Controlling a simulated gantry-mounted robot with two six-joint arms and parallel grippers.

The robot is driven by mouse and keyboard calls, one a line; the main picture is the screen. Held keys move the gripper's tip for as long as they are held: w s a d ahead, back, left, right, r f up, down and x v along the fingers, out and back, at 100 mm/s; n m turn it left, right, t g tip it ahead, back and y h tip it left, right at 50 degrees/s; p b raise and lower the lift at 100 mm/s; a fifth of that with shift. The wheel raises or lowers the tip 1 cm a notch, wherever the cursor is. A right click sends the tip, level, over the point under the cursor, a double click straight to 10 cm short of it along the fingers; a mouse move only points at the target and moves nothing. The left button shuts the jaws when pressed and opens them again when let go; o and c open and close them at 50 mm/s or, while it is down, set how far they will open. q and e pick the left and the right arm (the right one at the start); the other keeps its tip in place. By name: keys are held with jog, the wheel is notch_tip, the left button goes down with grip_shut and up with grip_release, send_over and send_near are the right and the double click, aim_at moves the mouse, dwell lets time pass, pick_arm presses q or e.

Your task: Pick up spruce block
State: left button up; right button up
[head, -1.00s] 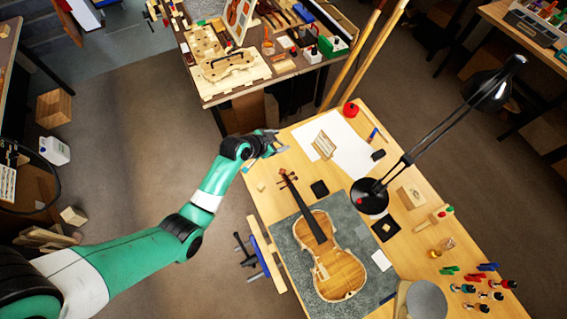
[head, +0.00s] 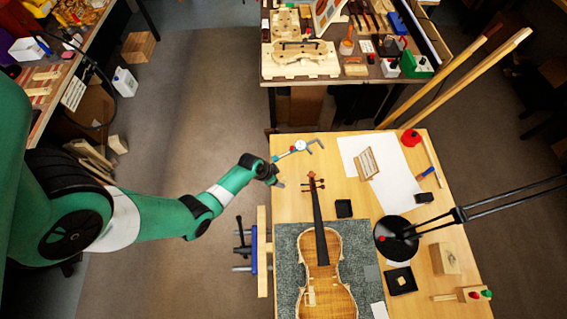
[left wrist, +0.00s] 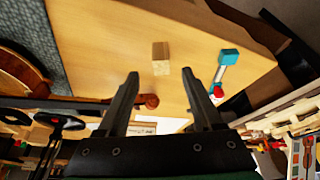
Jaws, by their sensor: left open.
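A small pale wooden block, likely the spruce block (left wrist: 160,58), lies on the bench top in the left wrist view, ahead of and roughly between my fingertips and apart from them. In the head view I cannot make it out; my gripper may cover it. My left gripper (head: 279,183) is over the left edge of the bench, left of the violin's scroll. In the left wrist view the jaws (left wrist: 160,75) are open, with nothing between the fingertips.
The violin (head: 322,262) lies on a grey mat (head: 287,240). A black square (head: 344,208) lies right of the scroll. A blue clamp (head: 254,247) is at the left edge. A lamp base (head: 397,237) stands right.

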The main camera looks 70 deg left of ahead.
aim_at(282, 180)
pick_arm(q)
jog(key=shift+w+f, duration=0.15)
jog(key=shift+f, duration=0.3)
jog(key=shift+r, duration=0.1)
pick_arm(e)
jog(key=shift+f, duration=0.4)
pick_arm(q)
jog(key=b+x, duration=0.4)
jog(key=shift+a+f, duration=0.1)
jog(key=shift+f, duration=0.25)
jog(key=shift+w+f+b, duration=0.2)
jog(key=shift+b, duration=0.2)
pick_arm(e)
notch_tip(282, 180, down, 5)
jog(key=shift+r, duration=0.15)
pick_arm(q)
grip_shut()
